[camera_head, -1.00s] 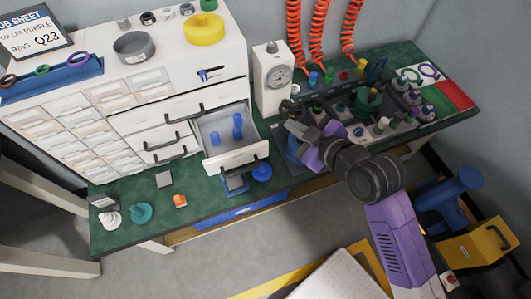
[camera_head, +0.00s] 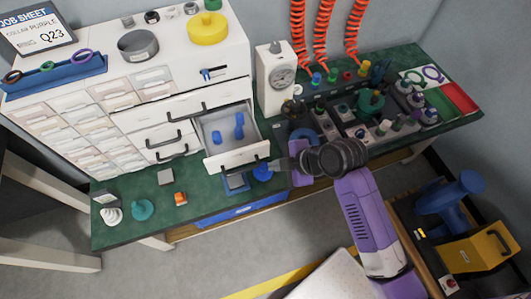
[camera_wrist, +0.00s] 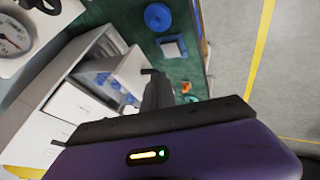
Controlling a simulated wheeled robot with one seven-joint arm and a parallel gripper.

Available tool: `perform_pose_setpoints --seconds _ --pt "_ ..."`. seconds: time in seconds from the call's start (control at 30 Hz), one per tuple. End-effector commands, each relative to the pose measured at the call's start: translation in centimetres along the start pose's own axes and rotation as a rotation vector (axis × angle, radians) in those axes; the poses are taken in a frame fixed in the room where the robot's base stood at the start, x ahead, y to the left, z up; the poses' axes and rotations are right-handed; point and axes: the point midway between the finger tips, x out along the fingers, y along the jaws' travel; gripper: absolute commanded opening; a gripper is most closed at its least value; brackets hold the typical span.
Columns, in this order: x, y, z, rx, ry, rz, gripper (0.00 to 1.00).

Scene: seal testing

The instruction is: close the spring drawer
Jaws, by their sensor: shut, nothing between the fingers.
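The spring drawer (camera_head: 250,123) is pulled out of the white cabinet, with blue pieces (camera_head: 239,126) lying inside. Its white front (camera_head: 236,160) has a dark handle. My gripper (camera_head: 275,166) is shut and empty, close to the right end of the drawer front. In the wrist view the shut fingers (camera_wrist: 152,78) point toward the drawer front (camera_wrist: 132,72), near its edge. I cannot tell whether they touch it. The open drawer box also shows there, partly behind the front.
The white cabinet (camera_head: 215,91) has other closed drawers. A dial gauge stand (camera_head: 275,78) is right of the drawer. A blue round piece (camera_head: 263,172) lies on the green bench just below the gripper.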

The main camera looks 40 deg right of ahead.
Motion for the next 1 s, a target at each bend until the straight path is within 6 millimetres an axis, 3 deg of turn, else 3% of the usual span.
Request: perform_pose_setpoints --seconds 0.17,0.23,0.43,1.0 --pt "3.4 0.0 -0.1 0.0 0.0 -0.002 0.0" --pt "3.6 1.5 -0.1 0.001 0.001 0.003 0.0" --pt "4.6 3.1 0.0 0.001 0.0 0.002 0.0" --pt "5.1 3.8 0.0 0.001 0.0 0.001 0.0"
